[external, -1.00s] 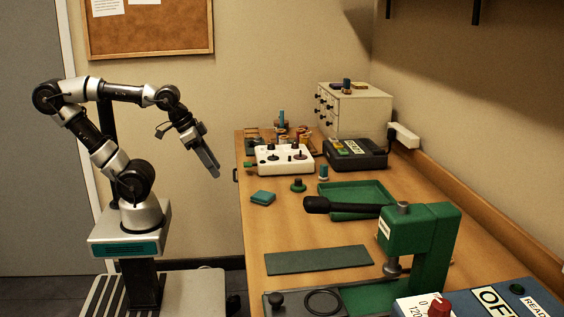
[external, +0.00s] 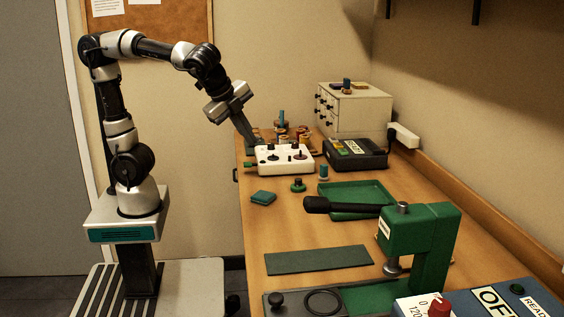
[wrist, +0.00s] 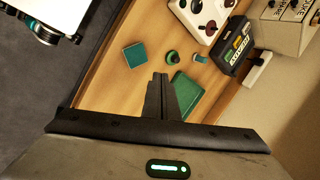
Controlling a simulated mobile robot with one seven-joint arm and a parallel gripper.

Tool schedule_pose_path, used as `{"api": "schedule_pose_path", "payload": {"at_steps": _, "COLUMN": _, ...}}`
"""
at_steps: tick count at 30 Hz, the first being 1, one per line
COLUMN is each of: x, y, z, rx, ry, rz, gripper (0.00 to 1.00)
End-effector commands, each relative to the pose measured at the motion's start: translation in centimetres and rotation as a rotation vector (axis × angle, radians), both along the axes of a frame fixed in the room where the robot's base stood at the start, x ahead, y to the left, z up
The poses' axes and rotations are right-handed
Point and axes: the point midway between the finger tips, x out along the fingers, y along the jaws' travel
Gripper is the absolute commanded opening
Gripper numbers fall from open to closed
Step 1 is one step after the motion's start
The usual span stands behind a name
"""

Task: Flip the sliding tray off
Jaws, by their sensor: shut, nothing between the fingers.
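The green press (external: 432,240) stands at the near right of the table, with a black lever handle pointing left. At its foot lies a flat dark slide plate (external: 279,311) with a black knob and a black ring; this looks like the sliding tray, and the lower frame edge cuts it off. My gripper (external: 251,139) is shut and empty, above the table's far left part near the white control box (external: 284,158), far from the press. In the wrist view my gripper (wrist: 160,80) shows its fingers together. The press is not seen there.
A green open tray (external: 357,211), a teal block (external: 262,198) and a dark green mat (external: 318,260) lie on the table. A black device (external: 356,154) and a beige drawer cabinet (external: 354,108) stand at the back. A blue control panel (external: 480,305) is at the near right.

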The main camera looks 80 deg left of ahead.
Motion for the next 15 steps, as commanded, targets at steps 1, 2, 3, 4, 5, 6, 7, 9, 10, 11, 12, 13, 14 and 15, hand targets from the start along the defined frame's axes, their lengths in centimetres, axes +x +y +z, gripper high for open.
{"api": "schedule_pose_path", "payload": {"at_steps": 1, "x": 0.7, "y": -2.3, "z": -0.4, "rx": 0.062, "ry": 0.034, "rz": -0.099, "gripper": 0.0}}
{"api": "schedule_pose_path", "payload": {"at_steps": 2, "x": 1.0, "y": -3.1, "z": -0.8, "rx": 0.095, "ry": 0.045, "rz": -0.143, "gripper": 0.0}}
{"api": "schedule_pose_path", "payload": {"at_steps": 3, "x": 1.2, "y": -4.0, "z": -1.4, "rx": 0.137, "ry": 0.058, "rz": -0.192, "gripper": 0.0}}
{"api": "schedule_pose_path", "payload": {"at_steps": 4, "x": 1.4, "y": -4.8, "z": -1.8, "rx": 0.168, "ry": 0.066, "rz": -0.228, "gripper": 0.0}}
{"api": "schedule_pose_path", "payload": {"at_steps": 5, "x": 1.5, "y": -5.6, "z": -2.3, "rx": 0.201, "ry": 0.073, "rz": -0.268, "gripper": 0.0}}
{"api": "schedule_pose_path", "payload": {"at_steps": 6, "x": 1.7, "y": -6.8, "z": -2.8, "rx": 0.248, "ry": 0.083, "rz": -0.321, "gripper": 0.0}}
{"api": "schedule_pose_path", "payload": {"at_steps": 7, "x": 1.9, "y": -7.7, "z": -3.3, "rx": 0.285, "ry": 0.088, "rz": -0.362, "gripper": 0.0}}
{"api": "schedule_pose_path", "payload": {"at_steps": 9, "x": 2.0, "y": -10.1, "z": -4.3, "rx": 0.375, "ry": 0.095, "rz": -0.46, "gripper": 0.0}}
{"api": "schedule_pose_path", "payload": {"at_steps": 10, "x": 2.0, "y": -11.3, "z": -4.8, "rx": 0.415, "ry": 0.096, "rz": -0.504, "gripper": 0.0}}
{"api": "schedule_pose_path", "payload": {"at_steps": 11, "x": 2.0, "y": -12.4, "z": -5.2, "rx": 0.457, "ry": 0.094, "rz": -0.548, "gripper": 0.0}}
{"api": "schedule_pose_path", "payload": {"at_steps": 12, "x": 1.9, "y": -14.0, "z": -5.8, "rx": 0.512, "ry": 0.091, "rz": -0.605, "gripper": 0.0}}
{"api": "schedule_pose_path", "payload": {"at_steps": 13, "x": 1.7, "y": -15.2, "z": -6.2, "rx": 0.555, "ry": 0.086, "rz": -0.648, "gripper": 0.0}}
{"api": "schedule_pose_path", "payload": {"at_steps": 14, "x": 1.5, "y": -16.5, "z": -6.7, "rx": 0.597, "ry": 0.079, "rz": -0.691, "gripper": 0.0}}
{"api": "schedule_pose_path", "payload": {"at_steps": 15, "x": 1.2, "y": -18.2, "z": -7.2, "rx": 0.656, "ry": 0.068, "rz": -0.749, "gripper": 0.0}}
